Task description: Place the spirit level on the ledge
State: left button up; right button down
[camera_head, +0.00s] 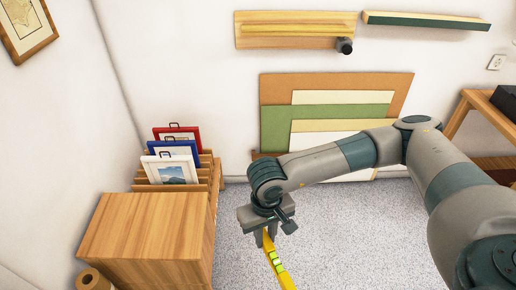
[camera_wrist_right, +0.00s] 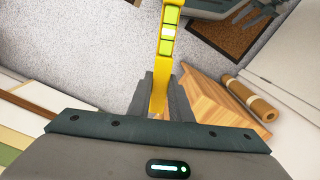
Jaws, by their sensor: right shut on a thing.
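The yellow spirit level (camera_head: 279,268) has bright green vials and runs out of the bottom of the head view. My right gripper (camera_head: 266,236) is shut on it, above the grey floor. In the wrist view the level (camera_wrist_right: 158,92) stands between the two fingers (camera_wrist_right: 162,97) and runs away to the top edge. A narrow ledge (camera_head: 425,21) with a pale wooden top and dark green front is on the wall at the upper right, well away from the gripper. Dark gripper-like parts (camera_wrist_right: 258,10), perhaps my left gripper, show at the top of the wrist view.
A wooden cabinet (camera_head: 145,240) with framed prints (camera_head: 172,168) in a slotted rack stands left of the gripper. Coloured boards (camera_head: 283,90) lean on the wall behind my arm. A wooden wall panel (camera_head: 290,22) with a dark knob hangs left of the ledge. A table (camera_head: 480,100) stands at right.

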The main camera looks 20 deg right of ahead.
aim_at(318, 27)
jog(key=i+l+z, duration=0.15)
jog(key=z, duration=0.25)
jog(key=i+l+z, duration=0.15)
jog(key=z, duration=0.3)
jog(key=i+z, duration=0.45)
jog(key=i, duration=1.45)
